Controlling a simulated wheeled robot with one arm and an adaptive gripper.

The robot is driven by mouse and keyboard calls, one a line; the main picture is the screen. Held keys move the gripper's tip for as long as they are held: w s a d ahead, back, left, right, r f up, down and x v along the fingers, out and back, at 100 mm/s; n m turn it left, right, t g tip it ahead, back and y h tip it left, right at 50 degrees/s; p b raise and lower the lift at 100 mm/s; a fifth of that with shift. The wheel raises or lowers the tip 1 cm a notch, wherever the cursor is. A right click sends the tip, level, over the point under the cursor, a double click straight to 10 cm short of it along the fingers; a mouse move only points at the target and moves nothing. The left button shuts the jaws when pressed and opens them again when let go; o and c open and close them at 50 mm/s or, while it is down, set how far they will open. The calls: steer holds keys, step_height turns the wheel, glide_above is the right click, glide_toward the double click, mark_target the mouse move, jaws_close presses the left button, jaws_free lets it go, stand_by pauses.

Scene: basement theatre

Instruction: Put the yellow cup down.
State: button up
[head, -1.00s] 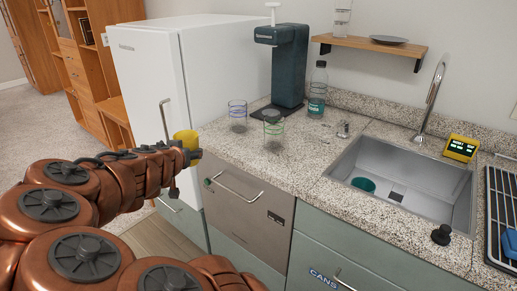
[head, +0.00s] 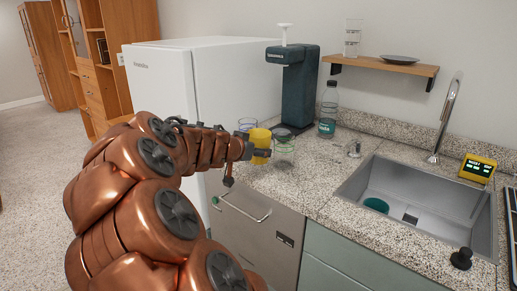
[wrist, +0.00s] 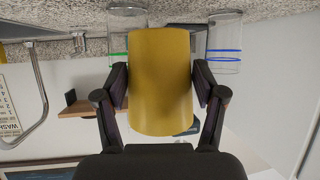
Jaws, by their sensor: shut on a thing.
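The yellow cup (head: 260,139) is between the fingers of my gripper (head: 262,153) near the left end of the granite counter (head: 318,172). In the wrist view the yellow cup (wrist: 162,80) fills the space between both fingers, and the picture is upside down. The head view shows the cup in front of the blue-ringed glass and left of the green-ringed glass. I cannot tell whether its base touches the counter.
A green-ringed glass (head: 284,150) stands close right of the cup; a blue-ringed glass (head: 246,125) is partly hidden behind it. A dark dispenser (head: 300,85) and bottle (head: 328,108) stand behind. The sink (head: 425,205) is right, the white fridge (head: 215,75) left.

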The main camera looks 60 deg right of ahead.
steer(key=w+d, duration=0.1)
steer(key=d, duration=0.1)
steer(key=w+d+p, duration=0.1)
steer(key=d, duration=0.2)
steer(key=w+d, duration=0.2)
steer(key=d, duration=0.1)
steer(key=shift+d+f+p, duration=0.25)
steer(key=shift+f+p, duration=0.15)
step_height(320, 180, down, 2)
steer(key=shift+d+f, duration=0.1)
steer(key=shift+f, duration=0.7)
steer(key=shift+f, duration=0.15)
steer(key=o, duration=1.2)
